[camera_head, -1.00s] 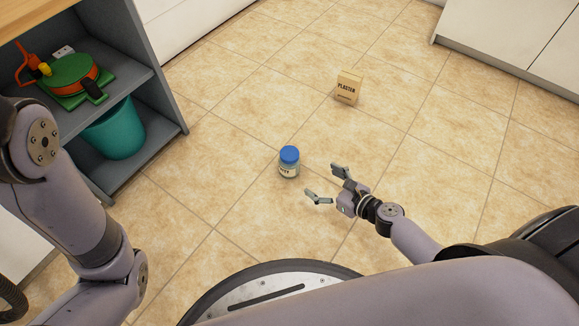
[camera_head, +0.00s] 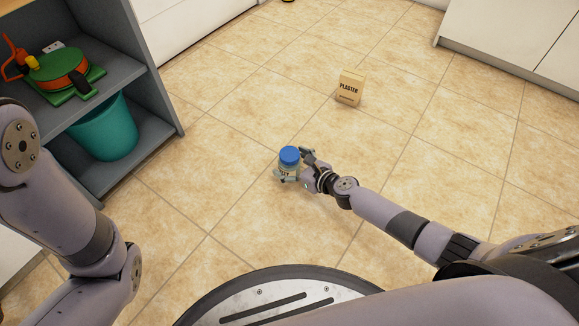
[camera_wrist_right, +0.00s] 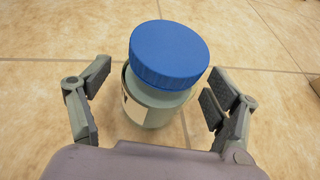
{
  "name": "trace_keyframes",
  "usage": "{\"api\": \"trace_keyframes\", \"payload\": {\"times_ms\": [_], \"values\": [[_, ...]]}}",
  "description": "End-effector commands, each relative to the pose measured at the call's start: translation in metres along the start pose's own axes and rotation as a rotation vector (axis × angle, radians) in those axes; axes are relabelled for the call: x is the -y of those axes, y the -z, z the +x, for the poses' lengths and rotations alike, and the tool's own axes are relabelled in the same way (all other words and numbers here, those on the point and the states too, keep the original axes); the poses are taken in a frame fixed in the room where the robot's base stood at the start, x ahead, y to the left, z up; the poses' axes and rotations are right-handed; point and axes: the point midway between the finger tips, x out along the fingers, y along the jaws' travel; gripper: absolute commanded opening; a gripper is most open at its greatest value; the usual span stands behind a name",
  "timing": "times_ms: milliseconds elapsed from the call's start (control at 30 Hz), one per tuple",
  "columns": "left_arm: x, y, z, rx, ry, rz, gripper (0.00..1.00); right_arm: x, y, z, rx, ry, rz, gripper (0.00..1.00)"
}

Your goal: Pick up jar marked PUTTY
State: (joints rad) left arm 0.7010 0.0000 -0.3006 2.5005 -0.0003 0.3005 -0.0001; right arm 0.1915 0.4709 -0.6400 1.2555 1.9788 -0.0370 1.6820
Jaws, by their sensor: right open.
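The jar (camera_head: 289,161) with a blue lid and a pale label stands upright on the tiled floor. Its label is partly covered in the head view and cannot be read in full. In the right wrist view the jar (camera_wrist_right: 168,62) stands between the two fingers. My right gripper (camera_head: 294,169) is open around the jar, one finger on each side. In the wrist view gaps show between the fingers (camera_wrist_right: 157,103) and the jar. My left arm shows at the left of the head view, but its gripper is out of the picture.
A box marked PLASTER (camera_head: 350,88) stands on the floor behind the jar. A grey shelf unit (camera_head: 150,75) at the left holds a green and orange reel (camera_head: 62,72) and a teal bucket (camera_head: 108,130). White cabinets (camera_head: 500,40) stand at the back right. Floor around the jar is clear.

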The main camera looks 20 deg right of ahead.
Motion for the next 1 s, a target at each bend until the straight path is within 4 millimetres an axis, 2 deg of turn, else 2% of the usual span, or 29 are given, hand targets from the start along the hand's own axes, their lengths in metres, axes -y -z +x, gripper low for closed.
{"api": "trace_keyframes", "payload": {"times_ms": [100,333,1000], "values": [[-0.0012,0.0019,-0.0054,0.000,0.000,0.000,0.40,0.0002,0.0006,0.0092,0.001,0.001,0.000,0.83],[-0.0010,0.0015,-0.0044,0.000,0.000,0.000,0.40,-0.0002,-0.0004,0.0093,0.000,0.000,0.001,0.83],[-0.0008,0.0011,-0.0045,0.001,0.000,0.000,0.40,-0.0005,-0.0002,0.0092,0.000,0.000,0.001,0.38]]}}
